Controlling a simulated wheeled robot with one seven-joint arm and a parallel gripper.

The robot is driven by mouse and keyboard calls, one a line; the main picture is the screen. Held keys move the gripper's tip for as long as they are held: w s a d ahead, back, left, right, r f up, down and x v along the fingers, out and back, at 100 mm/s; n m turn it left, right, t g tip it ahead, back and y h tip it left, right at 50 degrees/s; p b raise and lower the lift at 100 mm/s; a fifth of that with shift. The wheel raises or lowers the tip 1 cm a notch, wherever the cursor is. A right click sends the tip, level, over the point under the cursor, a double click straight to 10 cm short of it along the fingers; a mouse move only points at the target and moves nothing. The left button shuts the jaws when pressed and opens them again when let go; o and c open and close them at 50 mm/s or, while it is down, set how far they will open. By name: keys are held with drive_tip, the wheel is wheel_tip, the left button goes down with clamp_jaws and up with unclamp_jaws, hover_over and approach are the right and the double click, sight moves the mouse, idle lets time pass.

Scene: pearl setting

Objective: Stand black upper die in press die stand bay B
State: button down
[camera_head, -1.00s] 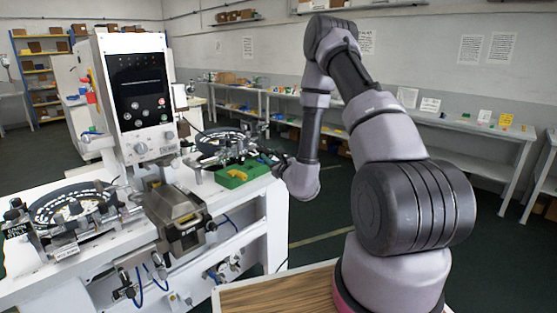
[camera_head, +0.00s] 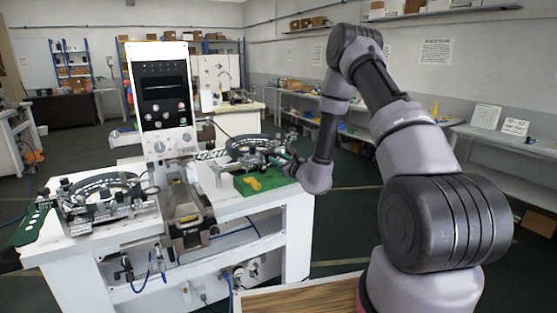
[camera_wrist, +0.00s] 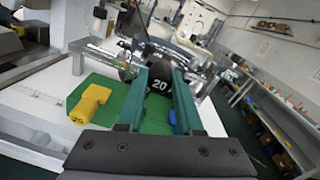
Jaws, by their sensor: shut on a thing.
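My gripper (camera_wrist: 160,98) has two green fingers. It is shut on a black die (camera_wrist: 159,82) marked "20", held above the green mat (camera_wrist: 118,108). A yellow die (camera_wrist: 91,103) lies on the mat left of the fingers, and a small blue piece (camera_wrist: 172,118) shows beside the right finger. In the head view the gripper (camera_head: 285,162) is small and dark at the right end of the white bench, and the die in it cannot be made out. The yellow die (camera_head: 262,182) shows there on the green mat (camera_head: 281,179). I cannot tell for sure which fixture is the press die stand or bay B.
A tall white machine (camera_head: 160,92) with a dark screen stands mid-bench. A round ring fixture (camera_head: 100,192) is at the left, another (camera_head: 254,144) behind my gripper. A dark green panel with holes (camera_head: 30,228) is at the bench's left end. Floor is free right of the bench.

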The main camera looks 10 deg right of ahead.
wheel_tip(320, 180, down, 7)
idle(0.8)
drive_tip(key=shift+f, duration=0.1)
idle(0.5)
drive_tip(key=shift+f, duration=0.8)
drive_tip(key=shift+f, duration=0.5)
drive_tip(key=shift+c, duration=2.4)
unclamp_jaws()
drive_tip(key=shift+s, duration=0.15)
